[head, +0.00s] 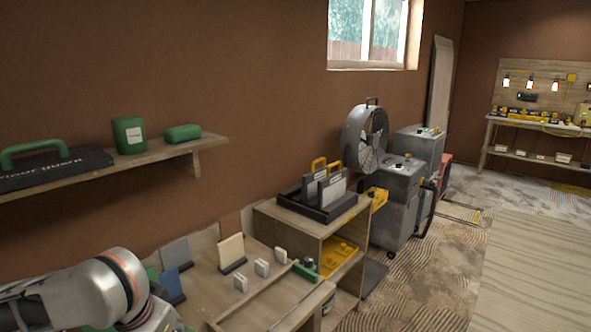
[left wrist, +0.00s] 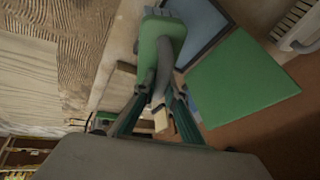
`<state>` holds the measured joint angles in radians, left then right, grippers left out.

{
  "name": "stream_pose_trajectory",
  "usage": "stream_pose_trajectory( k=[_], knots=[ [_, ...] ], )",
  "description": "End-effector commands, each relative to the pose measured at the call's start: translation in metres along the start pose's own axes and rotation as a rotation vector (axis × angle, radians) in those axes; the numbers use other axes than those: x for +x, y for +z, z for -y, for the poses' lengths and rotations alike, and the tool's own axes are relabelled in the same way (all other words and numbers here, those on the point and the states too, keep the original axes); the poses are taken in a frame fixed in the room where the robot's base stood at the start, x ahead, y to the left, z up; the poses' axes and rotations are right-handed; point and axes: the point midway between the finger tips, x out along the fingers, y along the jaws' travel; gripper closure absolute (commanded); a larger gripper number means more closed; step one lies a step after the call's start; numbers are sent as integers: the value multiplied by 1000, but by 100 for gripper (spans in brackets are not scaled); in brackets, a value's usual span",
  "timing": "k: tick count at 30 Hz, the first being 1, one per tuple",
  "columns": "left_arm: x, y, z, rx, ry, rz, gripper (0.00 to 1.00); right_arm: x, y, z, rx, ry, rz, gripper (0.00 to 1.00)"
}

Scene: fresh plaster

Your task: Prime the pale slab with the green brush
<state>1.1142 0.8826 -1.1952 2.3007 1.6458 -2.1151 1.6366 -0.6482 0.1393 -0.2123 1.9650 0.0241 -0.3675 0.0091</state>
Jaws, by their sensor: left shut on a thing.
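The pale slab (head: 231,250) is a cream panel standing upright, slightly tilted, in a dark foot on the wooden bench in the head view. My left arm comes in from the lower left; its gripper is mostly cut off by the bottom edge there. In the left wrist view my left gripper (left wrist: 158,98) is shut on the green brush (left wrist: 160,38), a green piece with a grey stem passing between the fingers. The brush is held clear of the slab. I cannot make out the pale slab in the left wrist view. My right gripper is not in view.
A wooden cabinet (head: 300,222) adjoins the bench; a shelf (head: 150,157) hangs above.

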Motion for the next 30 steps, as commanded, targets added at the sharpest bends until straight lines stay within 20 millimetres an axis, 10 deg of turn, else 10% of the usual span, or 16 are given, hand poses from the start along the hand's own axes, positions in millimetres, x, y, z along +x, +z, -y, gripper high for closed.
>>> stream_pose_trajectory(
  k=[30],
  knots=[
    [-4, 14, -10, -363, -147, 79, 100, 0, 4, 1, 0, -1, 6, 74]
  ],
)
